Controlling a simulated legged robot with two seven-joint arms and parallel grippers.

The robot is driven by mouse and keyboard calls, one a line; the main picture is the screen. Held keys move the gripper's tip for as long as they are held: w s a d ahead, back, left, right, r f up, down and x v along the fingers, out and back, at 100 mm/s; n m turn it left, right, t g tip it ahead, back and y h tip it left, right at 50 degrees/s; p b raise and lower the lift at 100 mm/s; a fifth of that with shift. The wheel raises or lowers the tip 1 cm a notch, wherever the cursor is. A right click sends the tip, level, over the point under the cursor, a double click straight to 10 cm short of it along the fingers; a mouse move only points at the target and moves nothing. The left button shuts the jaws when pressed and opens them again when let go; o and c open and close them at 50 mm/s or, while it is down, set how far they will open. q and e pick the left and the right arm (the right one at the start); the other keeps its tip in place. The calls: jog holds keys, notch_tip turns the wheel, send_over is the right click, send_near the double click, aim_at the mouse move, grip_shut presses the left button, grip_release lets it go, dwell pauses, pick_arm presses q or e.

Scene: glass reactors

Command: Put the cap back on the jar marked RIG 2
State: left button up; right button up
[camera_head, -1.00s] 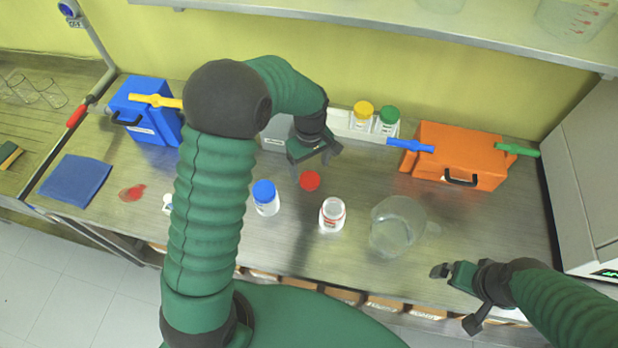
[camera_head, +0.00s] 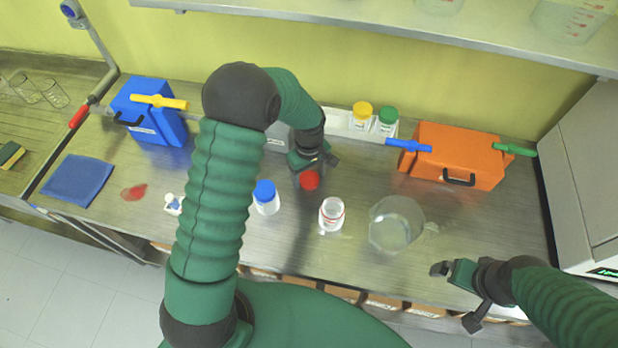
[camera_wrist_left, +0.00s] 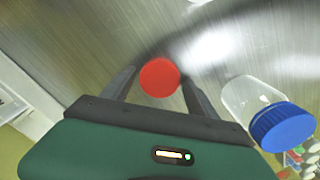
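A red cap (camera_head: 309,181) lies on the steel bench. An open white jar with a red ring and red marking (camera_head: 332,215) stands upright nearer to me and right of the cap; its lettering is too small to read. My left gripper (camera_head: 318,170) is right at the cap, from behind it. In the left wrist view the cap (camera_wrist_left: 159,77) sits between the two spread fingers, with a gap visible beside it, so it does not look gripped. My right gripper (camera_head: 453,292) is open and empty by the front right edge of the bench.
A blue-capped bottle (camera_head: 265,197) stands left of the cap, and close beside a finger in the wrist view (camera_wrist_left: 270,115). Yellow-capped (camera_head: 361,115) and green-capped (camera_head: 387,120) jars and an orange case (camera_head: 455,155) are behind.

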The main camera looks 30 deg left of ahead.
aim_at(309, 180)
pick_arm(q)
jog(key=shift+d, duration=0.15)
jog(key=c, duration=1.1)
jog(key=shift+r, duration=0.1)
jog(key=shift+r, duration=0.2)
jog(key=r, duration=0.1)
jog(key=r+b, duration=0.1)
jog(key=r, duration=0.1)
jog(key=shift+s, duration=0.35)
jog(key=s+d, duration=0.1)
jog(key=s, duration=0.4)
jog(key=s+d+r+b, duration=0.1)
jog(key=s, duration=0.4)
jog(key=s+b, duration=0.1)
jog(key=s, duration=0.4)
jog(key=shift+d+r, duration=0.2)
jog(key=shift+d, duration=0.2)
